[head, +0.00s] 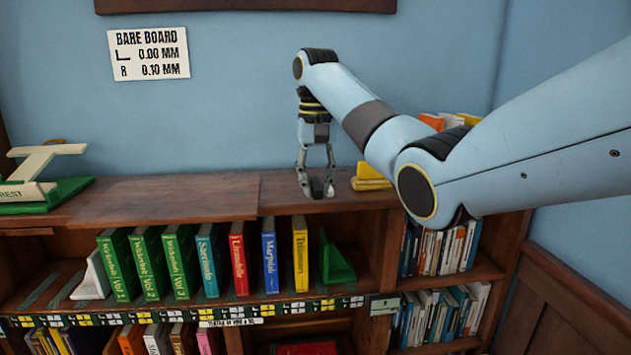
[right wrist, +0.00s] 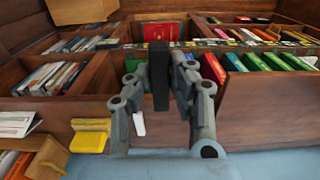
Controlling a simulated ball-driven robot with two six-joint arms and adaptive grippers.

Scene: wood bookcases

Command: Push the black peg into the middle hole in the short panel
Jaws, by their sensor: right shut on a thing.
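My right gripper (head: 316,188) points down at the top of the bookcase, right of its middle. It is shut on the black peg, which shows as a dark upright bar (right wrist: 159,75) between the fingers in the right wrist view. In the head view the peg (head: 317,187) is a small dark shape at the fingertips, close to the wooden top; I cannot tell if it touches. A small white piece (head: 330,189) shows beside the fingertips. I cannot make out the short panel or its holes. My left gripper is out of view.
The bookcase top (head: 290,196) has a flat board (head: 165,195) on its left. A green and cream stand (head: 40,180) is at far left. Yellow blocks (head: 370,178) lie right of the gripper. Books and a green bookend (head: 335,262) fill the shelf below. The blue wall is close behind.

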